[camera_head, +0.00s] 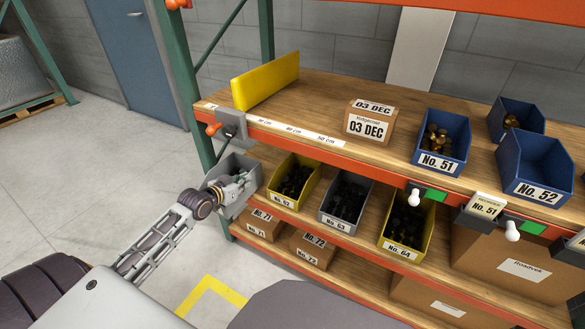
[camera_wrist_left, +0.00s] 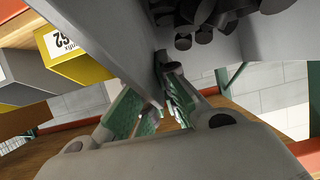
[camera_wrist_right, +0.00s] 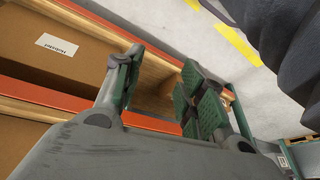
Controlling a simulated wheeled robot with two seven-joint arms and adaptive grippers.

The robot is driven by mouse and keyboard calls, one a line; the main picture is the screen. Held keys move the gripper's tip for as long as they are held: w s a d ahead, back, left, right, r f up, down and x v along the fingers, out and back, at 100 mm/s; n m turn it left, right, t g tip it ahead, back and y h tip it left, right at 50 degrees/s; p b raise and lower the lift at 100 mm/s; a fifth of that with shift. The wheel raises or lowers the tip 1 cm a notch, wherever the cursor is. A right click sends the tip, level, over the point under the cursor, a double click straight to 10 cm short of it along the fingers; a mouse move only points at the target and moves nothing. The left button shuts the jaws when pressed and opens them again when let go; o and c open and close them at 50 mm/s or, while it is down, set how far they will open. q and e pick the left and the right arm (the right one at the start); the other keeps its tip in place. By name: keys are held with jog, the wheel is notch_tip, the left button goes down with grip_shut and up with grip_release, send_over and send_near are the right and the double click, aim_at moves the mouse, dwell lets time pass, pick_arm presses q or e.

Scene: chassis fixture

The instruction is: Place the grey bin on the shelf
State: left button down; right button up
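The grey bin (camera_head: 243,165) is at the left end of the middle shelf (camera_head: 312,222), its front sticking out past the shelf edge. Dark parts lie inside it in the left wrist view, where its grey wall (camera_wrist_left: 110,45) fills the upper middle. My left gripper (camera_head: 235,188) is at the bin's front; its fingers (camera_wrist_left: 155,105) lie on both sides of the wall and look closed on it. Whether the bin rests on the shelf is hidden. My right gripper (camera_wrist_right: 160,90) is open and empty, near the lower shelves.
Right of the bin stand a yellow bin No. 62 (camera_head: 283,200), another grey bin No. 63 (camera_head: 340,223) and a yellow bin No. 64 (camera_head: 404,249). Above are a yellow panel (camera_head: 266,80), a cardboard box (camera_head: 369,122) and blue bins (camera_head: 442,160). A green post (camera_head: 182,85) stands left.

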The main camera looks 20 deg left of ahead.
aim_at(254, 170)
pick_arm(q)
jog(key=shift+w+d+r+b, duration=0.1)
jog(key=shift+w+b, duration=0.45)
jog(key=shift+w, duration=1.4)
jog(key=shift+w+d+b, duration=0.1)
jog(key=shift+w+b, duration=0.25)
jog(key=shift+w, duration=0.8)
jog(key=shift+w+b, duration=0.3)
jog(key=shift+w, duration=0.6)
jog(key=shift+w+b, duration=0.3)
jog(key=shift+w, duration=0.65)
jog(key=shift+w+d+b, duration=0.15)
jog(key=shift+w+b, duration=0.25)
jog(key=shift+w, duration=0.85)
jog(key=w+b, duration=0.1)
jog(key=w, duration=0.4)
jog(key=shift+w+d+b, duration=0.15)
jog(key=shift+w+b, duration=0.15)
jog(key=shift+b, duration=0.1)
pick_arm(e)
jog(key=w+a+f+t+y, duration=0.1)
jog(key=a+f+t, duration=0.1)
jog(key=f, duration=0.9)
jog(key=shift+w+a+f+m+y, duration=0.15)
jog(key=shift+a+f+m+y, duration=0.25)
jog(key=shift+a, duration=0.1)
jog(key=shift+f, duration=0.1)
